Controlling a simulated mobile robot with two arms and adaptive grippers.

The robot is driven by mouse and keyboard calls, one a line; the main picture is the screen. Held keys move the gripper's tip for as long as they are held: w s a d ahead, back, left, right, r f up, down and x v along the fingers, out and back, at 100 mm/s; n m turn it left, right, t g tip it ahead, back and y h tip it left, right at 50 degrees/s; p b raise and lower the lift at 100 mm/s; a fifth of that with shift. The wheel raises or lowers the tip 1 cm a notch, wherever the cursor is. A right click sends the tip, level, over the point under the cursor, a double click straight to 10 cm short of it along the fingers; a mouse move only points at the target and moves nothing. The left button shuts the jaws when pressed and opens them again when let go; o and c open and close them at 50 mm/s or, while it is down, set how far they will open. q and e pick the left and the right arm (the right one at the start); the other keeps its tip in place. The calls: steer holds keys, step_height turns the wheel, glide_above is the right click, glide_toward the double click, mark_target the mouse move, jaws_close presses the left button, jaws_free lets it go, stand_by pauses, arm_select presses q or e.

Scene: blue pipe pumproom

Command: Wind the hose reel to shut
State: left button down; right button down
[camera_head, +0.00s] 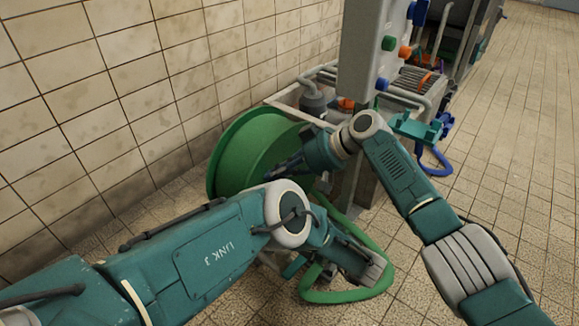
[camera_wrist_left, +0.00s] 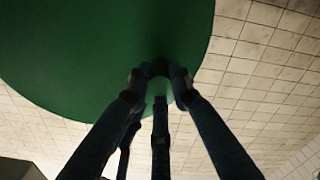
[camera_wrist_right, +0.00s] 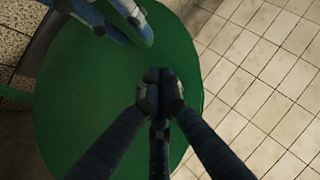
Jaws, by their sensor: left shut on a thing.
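The green hose reel (camera_head: 245,155) stands by the tiled wall, its round face turned toward my arms. In the left wrist view the reel's disc (camera_wrist_left: 100,50) fills the upper left. My right gripper (camera_head: 275,173) points at the reel's face. In the right wrist view its fingertips (camera_wrist_right: 160,76) are together in front of the disc (camera_wrist_right: 90,110), with nothing visible between them. My left gripper's fingers also show there (camera_wrist_right: 125,22).
A green hose (camera_head: 345,296) loops on the tiled floor under my left forearm. A grey control box (camera_head: 370,50) with coloured knobs stands behind the reel, near pipes. The tiled wall (camera_head: 120,90) is close on the left. Floor (camera_head: 500,120) is clear at right.

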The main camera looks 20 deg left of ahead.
arm_select(q)
steer(key=shift+w+a, duration=0.1)
steer(key=shift+w, duration=0.05)
arm_select(e)
steer(key=f, duration=0.1)
steer(key=s+f, duration=0.1)
steer(key=f, duration=0.1)
steer(key=shift+s+a+f, duration=0.1)
steer(key=shift+s+a, duration=0.05)
steer(key=shift+s, duration=0.15)
arm_select(q)
steer(key=shift+r, duration=0.2)
arm_select(e)
steer(key=shift+s+f, duration=0.5)
steer(key=shift+f, duration=0.4)
arm_select(q)
steer(key=c, duration=1.5)
jaws_free()
steer(key=shift+c, duration=0.2)
arm_select(e)
steer(key=shift+s+a+f, duration=0.1)
steer(key=shift+a+f, duration=0.05)
arm_select(q)
steer(key=shift+f, duration=0.15)
